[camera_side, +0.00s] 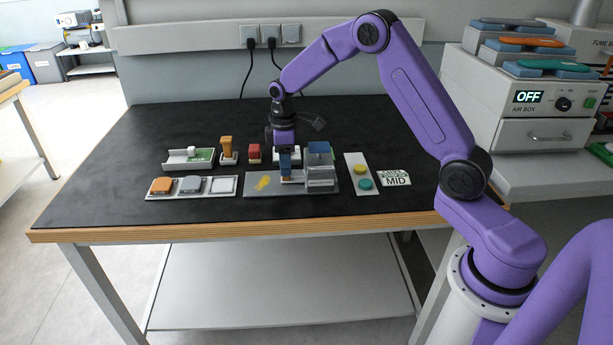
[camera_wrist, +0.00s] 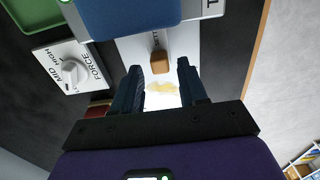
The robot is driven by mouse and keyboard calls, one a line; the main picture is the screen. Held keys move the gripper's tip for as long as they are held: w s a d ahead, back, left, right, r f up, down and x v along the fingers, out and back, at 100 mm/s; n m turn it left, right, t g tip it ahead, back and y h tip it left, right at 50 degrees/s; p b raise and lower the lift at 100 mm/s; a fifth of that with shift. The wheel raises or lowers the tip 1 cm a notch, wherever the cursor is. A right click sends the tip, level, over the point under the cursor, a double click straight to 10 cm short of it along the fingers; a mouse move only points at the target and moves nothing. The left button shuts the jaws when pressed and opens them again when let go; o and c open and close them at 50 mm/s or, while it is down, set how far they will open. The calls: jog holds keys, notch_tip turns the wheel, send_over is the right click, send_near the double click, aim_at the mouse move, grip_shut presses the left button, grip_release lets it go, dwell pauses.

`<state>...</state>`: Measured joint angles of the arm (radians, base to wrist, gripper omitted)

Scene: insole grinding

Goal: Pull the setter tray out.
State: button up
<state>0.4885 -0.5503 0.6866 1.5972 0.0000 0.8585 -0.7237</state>
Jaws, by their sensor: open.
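In the wrist view a pale tray strip with small lettering, which looks like the setter tray (camera_wrist: 135,48), extends from beneath a blue block (camera_wrist: 128,18). A tan knob (camera_wrist: 159,62) stands on it. My gripper (camera_wrist: 159,68) is open, with one dark finger on each side of the knob and a visible gap on both sides. I cannot tell whether the fingertips are level with the knob. In the side view my gripper (camera_side: 288,176) points down beside the grey, blue-topped unit (camera_side: 320,178), above a grey base plate (camera_side: 240,190).
A yellow smear (camera_side: 263,183) marks the base plate. A FORCE dial (camera_wrist: 70,73) is left in the wrist view.

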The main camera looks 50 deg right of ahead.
aim_at(254, 183)
jog(key=shift+f, duration=1.85)
jog(key=shift+r, duration=0.1)
jog(key=c, duration=0.6)
jog(key=shift+w+a, duration=0.1)
jog(key=shift+a, duration=0.05)
jog(key=shift+w+a, duration=3)
jog(key=shift+w, duration=0.05)
jog(key=o, duration=0.6)
